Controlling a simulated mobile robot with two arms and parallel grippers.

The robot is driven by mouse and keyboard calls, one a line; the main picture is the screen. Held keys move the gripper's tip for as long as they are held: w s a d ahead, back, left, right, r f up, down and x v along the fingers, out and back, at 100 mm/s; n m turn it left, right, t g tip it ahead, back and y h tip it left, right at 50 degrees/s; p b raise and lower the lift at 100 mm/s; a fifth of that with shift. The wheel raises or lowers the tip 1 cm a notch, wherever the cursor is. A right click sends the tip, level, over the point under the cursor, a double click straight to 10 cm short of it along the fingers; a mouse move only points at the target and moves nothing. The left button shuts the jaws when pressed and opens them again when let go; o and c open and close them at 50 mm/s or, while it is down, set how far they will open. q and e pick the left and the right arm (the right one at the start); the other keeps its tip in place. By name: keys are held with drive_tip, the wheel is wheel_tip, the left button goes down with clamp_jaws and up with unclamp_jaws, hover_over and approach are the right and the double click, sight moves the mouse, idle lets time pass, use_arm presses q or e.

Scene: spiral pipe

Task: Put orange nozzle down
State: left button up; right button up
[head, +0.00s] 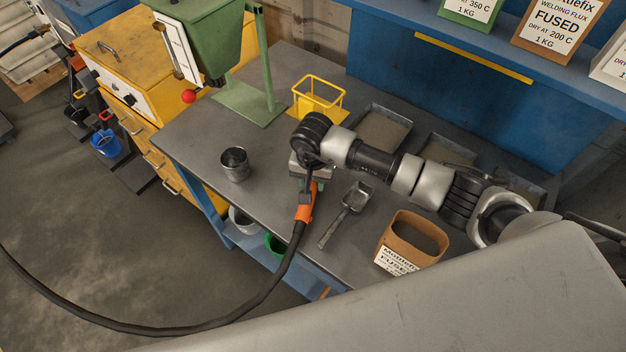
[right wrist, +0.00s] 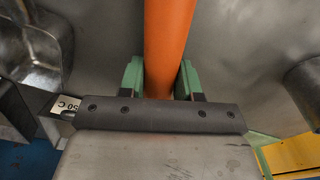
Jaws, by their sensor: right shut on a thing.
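The orange nozzle (head: 306,203) is at the front part of the grey workbench, with a thick black hose running from it down over the bench edge to the floor at the left. My right gripper (head: 308,184) comes in from the right above the bench and is shut on the nozzle. In the right wrist view the nozzle (right wrist: 167,45) stands between the green fingers of my right gripper (right wrist: 160,80). I cannot tell whether the nozzle touches the bench top. My left gripper is in neither view.
On the workbench (head: 205,130), a dark metal cup (head: 235,164) stands left of the nozzle. A scoop (head: 350,205) and an open brown flux box (head: 413,238) are to the right. A yellow basket (head: 317,97) and grey trays (head: 383,130) are behind. Bare bench lies around the cup.

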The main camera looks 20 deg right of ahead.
drive_tip(key=shift+f, duration=0.2)
drive_tip(key=o, duration=1.1)
drive_tip(key=shift+c, duration=0.2)
